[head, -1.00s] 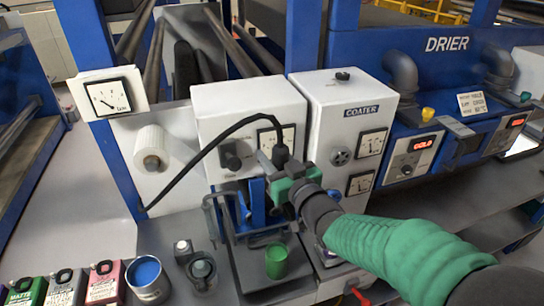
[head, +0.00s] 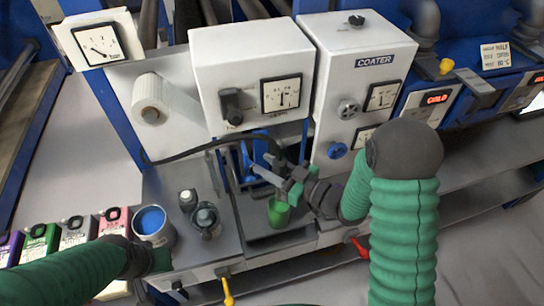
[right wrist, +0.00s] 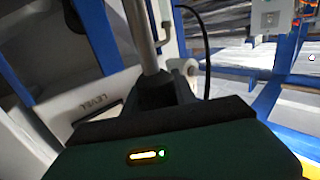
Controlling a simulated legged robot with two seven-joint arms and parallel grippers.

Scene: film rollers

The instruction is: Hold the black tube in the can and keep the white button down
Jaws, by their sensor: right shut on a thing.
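A green can (head: 279,214) stands on the grey tray below the coater. The black tube (head: 205,149) curves from the left to my right gripper (head: 283,177). The right gripper is shut on the tube just above the can; the right wrist view shows a grey rod-like length (right wrist: 143,38) rising from the jaws. I cannot tell whether the tube's end is inside the can. A small dark piece with a pale top (head: 187,195) stands left of the tray; it may be the white button. My left gripper (head: 158,259) is low at the left, its jaw opening unclear.
The white coater (head: 252,75) with dials stands behind the tray. A can of blue paint (head: 152,225), a dark round jar (head: 206,219) and several coloured containers (head: 75,232) line the left bench. A yellow handle (head: 228,291) and a red one (head: 360,248) are at the front edge.

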